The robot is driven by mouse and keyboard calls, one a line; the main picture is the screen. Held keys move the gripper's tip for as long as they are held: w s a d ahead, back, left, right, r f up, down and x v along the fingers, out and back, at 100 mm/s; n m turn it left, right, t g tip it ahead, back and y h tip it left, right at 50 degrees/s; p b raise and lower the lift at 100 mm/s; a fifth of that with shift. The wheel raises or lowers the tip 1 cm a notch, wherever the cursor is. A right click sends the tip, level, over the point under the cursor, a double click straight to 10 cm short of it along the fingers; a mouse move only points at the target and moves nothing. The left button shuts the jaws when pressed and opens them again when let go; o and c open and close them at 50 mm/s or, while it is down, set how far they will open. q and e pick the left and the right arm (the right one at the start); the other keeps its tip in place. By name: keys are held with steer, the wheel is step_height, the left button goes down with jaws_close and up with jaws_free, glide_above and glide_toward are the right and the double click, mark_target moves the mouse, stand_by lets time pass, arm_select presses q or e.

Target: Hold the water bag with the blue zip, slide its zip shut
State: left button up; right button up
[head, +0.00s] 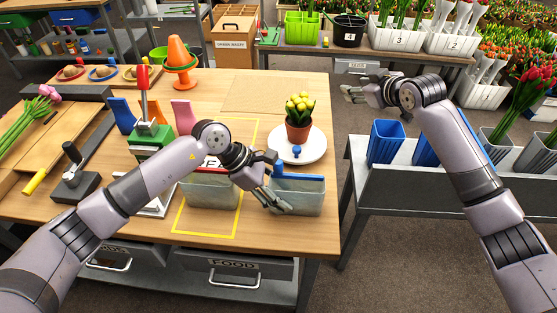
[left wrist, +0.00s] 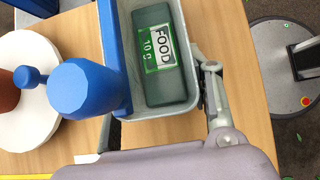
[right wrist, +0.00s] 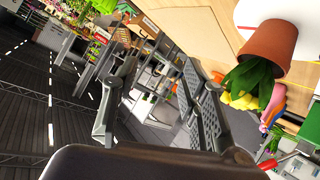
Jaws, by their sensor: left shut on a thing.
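The water bag with the blue zip (head: 305,200) is a translucent grey-green open box shape near the table's front right edge. A blue strip (head: 300,178) runs along its far rim and shows at its left side in the left wrist view (left wrist: 115,55). A FOOD sachet (left wrist: 160,50) lies inside it. A blue knob (head: 297,152) stands beyond the strip; it looks large in the left wrist view (left wrist: 82,88). My left gripper (head: 276,200) is shut on the bag, fingers across its near left part. My right gripper (head: 352,92) is open and empty, away to the upper right.
A second translucent bag (head: 208,192) stands left inside a yellow outline. A potted yellow tulip plant (head: 299,118) stands on a white plate (head: 312,148) just behind the blue knob. Blue buckets (head: 386,142) stand on a separate bench to the right, across a floor gap.

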steer(key=s+a+n+g+y, duration=0.1)
steer(key=s+a+n+g, duration=0.25)
steer(key=a, duration=0.45)
steer(key=n+g+h, duration=0.4)
steer(key=n+g, duration=0.2)
steer(key=n, duration=0.6)
glide_above(279, 162)
steer(key=s+d, duration=0.1)
steer(key=d, duration=0.1)
steer(key=shift+m, duration=0.25)
steer(key=shift+a+x, duration=0.2)
steer(key=shift+x, duration=1.75)
steer(key=shift+a+x, duration=0.2)
steer(key=shift+x, duration=1.75)
steer(key=shift+c, duration=0.6)
steer(key=shift+y, duration=0.3)
steer(key=c, duration=0.6)
